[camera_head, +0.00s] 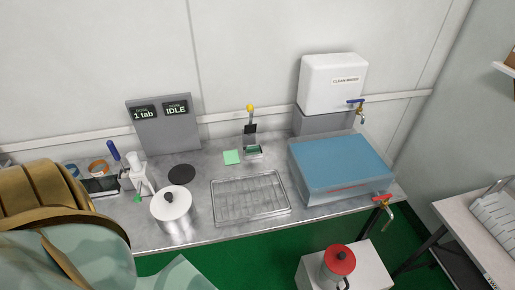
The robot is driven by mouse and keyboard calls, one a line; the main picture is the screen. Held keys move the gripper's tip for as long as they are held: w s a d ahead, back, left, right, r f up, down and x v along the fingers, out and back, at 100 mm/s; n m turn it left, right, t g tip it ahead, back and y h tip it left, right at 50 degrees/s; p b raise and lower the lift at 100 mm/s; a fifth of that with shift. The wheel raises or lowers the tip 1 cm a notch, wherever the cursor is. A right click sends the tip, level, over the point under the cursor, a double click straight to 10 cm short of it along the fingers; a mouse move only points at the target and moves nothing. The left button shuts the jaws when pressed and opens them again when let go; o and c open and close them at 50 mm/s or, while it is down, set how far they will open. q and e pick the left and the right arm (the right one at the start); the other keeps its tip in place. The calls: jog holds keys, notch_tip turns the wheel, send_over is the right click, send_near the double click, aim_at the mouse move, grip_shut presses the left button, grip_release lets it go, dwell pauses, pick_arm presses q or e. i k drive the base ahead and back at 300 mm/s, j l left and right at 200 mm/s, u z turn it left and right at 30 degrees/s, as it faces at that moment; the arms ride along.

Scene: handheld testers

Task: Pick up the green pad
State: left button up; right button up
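The green pad (232,157) is a small flat light-green square. It lies on the metal counter, near the back and left of a small metal holder (254,153) with a dark green top. Nothing covers the pad. Large tan and pale teal parts, which seem to be my own arm, fill the lower left corner. No fingertips of my left or right gripper can be made out.
A wire rack (250,197) lies in front of the pad. A lidded steel pot (172,212), a dark disc (181,174) and a white hand tool (142,176) stand left. A blue-topped basin (340,163) and white water tank (333,84) stand right. A grey display panel (165,130) stands behind.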

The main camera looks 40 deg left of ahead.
aim_at(252, 150)
jog(key=u, duration=1.3)
